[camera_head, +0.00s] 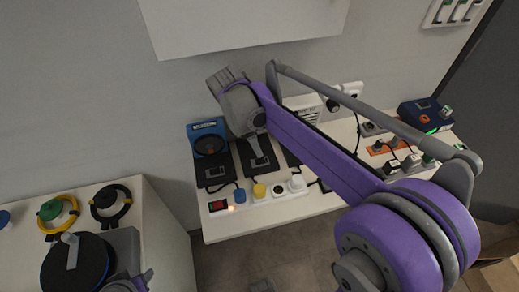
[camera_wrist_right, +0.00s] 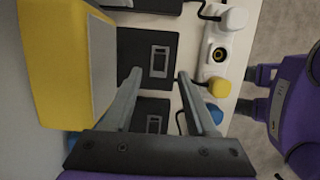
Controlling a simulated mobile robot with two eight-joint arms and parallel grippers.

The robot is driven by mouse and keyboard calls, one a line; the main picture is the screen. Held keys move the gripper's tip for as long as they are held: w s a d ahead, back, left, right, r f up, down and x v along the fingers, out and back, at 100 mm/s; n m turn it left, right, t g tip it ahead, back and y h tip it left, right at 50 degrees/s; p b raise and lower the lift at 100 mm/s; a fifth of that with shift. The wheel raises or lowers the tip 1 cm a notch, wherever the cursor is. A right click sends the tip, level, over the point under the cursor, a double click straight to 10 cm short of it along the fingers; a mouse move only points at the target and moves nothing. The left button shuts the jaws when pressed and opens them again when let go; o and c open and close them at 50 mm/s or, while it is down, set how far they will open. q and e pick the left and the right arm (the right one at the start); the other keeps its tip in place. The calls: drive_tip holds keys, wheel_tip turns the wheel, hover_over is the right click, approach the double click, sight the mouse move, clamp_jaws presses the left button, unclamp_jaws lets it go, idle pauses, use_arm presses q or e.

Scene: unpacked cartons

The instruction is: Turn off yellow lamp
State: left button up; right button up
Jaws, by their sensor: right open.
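The yellow lamp (camera_wrist_right: 58,60) shows at the left of the right wrist view, a yellow body with a pale front panel, partly cut off. In the head view my right arm covers that spot. The yellow plug also shows in the wrist view (camera_wrist_right: 220,88). My right gripper (camera_wrist_right: 160,75) is open and empty above the black pads, left of the yellow plug in the wrist view. My left gripper is only partly visible at the head view's lower left (camera_head: 130,283).
A red switch (camera_head: 218,205) is on the strip's left end, beside a small orange glow. A blue lamp (camera_head: 208,137) stands behind the black pads. A second strip and a dark blue box (camera_head: 424,115) are at the right. Cable reels (camera_head: 58,213) lie on the left cabinet.

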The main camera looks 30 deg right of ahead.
drive_tip(key=shift+v, duration=1.8)
